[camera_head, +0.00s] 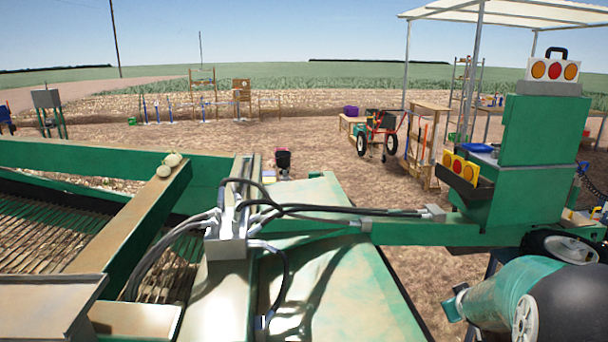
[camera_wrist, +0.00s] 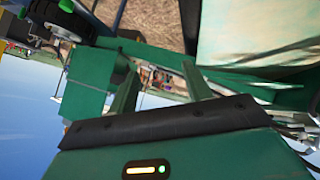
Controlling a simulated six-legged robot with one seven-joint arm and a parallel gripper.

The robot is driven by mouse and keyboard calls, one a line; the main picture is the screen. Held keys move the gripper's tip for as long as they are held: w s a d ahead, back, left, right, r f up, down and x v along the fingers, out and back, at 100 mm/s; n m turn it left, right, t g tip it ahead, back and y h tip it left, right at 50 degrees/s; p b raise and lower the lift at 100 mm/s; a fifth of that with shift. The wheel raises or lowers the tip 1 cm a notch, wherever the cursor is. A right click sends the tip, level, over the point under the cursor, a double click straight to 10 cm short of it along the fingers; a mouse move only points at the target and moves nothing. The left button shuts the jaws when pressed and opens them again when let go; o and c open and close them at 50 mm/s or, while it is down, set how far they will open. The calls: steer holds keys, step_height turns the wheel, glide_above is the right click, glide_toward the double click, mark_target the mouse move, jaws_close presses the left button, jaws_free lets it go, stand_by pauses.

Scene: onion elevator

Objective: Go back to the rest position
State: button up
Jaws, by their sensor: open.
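My gripper (camera_wrist: 160,74) shows in the wrist view as two green fingers spread apart, with nothing between them. Its green body with a dark strip and a lit yellow bar fills the bottom of that view. The wrist view is turned over, with sky at lower left. In the head view, a green and black part of my arm is at the bottom right; I cannot make out the fingers there. The green elevator machine (camera_head: 400,232) spans the head view. Pale onions (camera_head: 168,163) lie on its beam at left, well away from my arm.
Dark hoses (camera_head: 300,208) run across the machine's middle. A green box with red and yellow lights (camera_head: 540,130) stands at right, close to my arm. A red hand truck (camera_head: 383,125), a wooden stand (camera_head: 430,108) and a white canopy (camera_head: 520,12) are behind. Open dirt lies beyond.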

steer(key=s+a+r+m+g+y, duration=0.1)
steer(key=s+a+r, duration=0.4)
steer(key=a, duration=0.2)
steer(key=s+a+r, duration=0.4)
steer(key=a, duration=0.4)
steer(key=s+a+r+g+y, duration=0.2)
steer(key=s+a+y, duration=0.1)
steer(key=s+a, duration=1)
steer(key=s, duration=0.4)
steer(key=shift+a+r+y, duration=0.2)
steer(key=shift+y, duration=0.1)
steer(key=shift+d, duration=0.15)
